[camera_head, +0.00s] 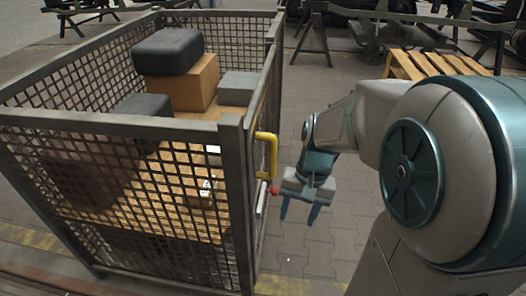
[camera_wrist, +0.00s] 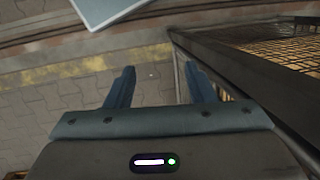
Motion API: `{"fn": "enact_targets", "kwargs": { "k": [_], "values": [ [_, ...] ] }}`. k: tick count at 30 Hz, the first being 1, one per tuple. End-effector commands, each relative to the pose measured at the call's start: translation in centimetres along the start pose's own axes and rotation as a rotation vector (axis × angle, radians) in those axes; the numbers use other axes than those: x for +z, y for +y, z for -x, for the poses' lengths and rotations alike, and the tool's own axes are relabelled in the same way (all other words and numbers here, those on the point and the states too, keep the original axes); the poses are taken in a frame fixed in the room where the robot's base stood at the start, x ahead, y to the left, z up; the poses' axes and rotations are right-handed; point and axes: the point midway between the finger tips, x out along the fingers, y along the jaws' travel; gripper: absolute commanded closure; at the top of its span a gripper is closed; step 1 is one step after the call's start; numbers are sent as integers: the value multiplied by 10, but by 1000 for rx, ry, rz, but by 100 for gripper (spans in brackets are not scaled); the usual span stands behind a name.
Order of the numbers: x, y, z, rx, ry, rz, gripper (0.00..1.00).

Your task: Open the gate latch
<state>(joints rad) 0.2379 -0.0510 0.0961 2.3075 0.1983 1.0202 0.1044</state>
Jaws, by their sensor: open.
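The mesh cage (camera_head: 232,130) has a yellow handle (camera_head: 266,155) on its right side, which I take for the gate side. Below the handle is a small red knob (camera_head: 273,190) beside a pale bar (camera_head: 261,200), which looks like the latch. My gripper (camera_head: 298,215) is open and empty, with its blue fingers pointing down just right of the red knob and apart from it. In the wrist view my fingers (camera_wrist: 160,76) are spread over the paving, with the cage's frame (camera_wrist: 215,65) close on the right. The latch cannot be made out there.
Inside the cage are dark blocks (camera_head: 168,52), a cardboard box (camera_head: 190,85) and a grey box (camera_head: 238,87). A wooden pallet (camera_head: 425,65) and metal stands (camera_head: 316,40) are behind. The paving (camera_head: 310,250) right of the cage is clear.

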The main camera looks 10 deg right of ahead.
Motion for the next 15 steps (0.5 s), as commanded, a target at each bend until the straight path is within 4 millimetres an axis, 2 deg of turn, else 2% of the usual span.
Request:
{"fn": "enact_targets", "kwargs": {
  "k": [1, 8, 15],
  "values": [
    [-12, 1, -6, -28, -49, -63, 51],
    [-60, 0, -34, -188, -259, -332, 51],
    [-113, 8, -65, -403, -484, -601, 51]
  ]
}}
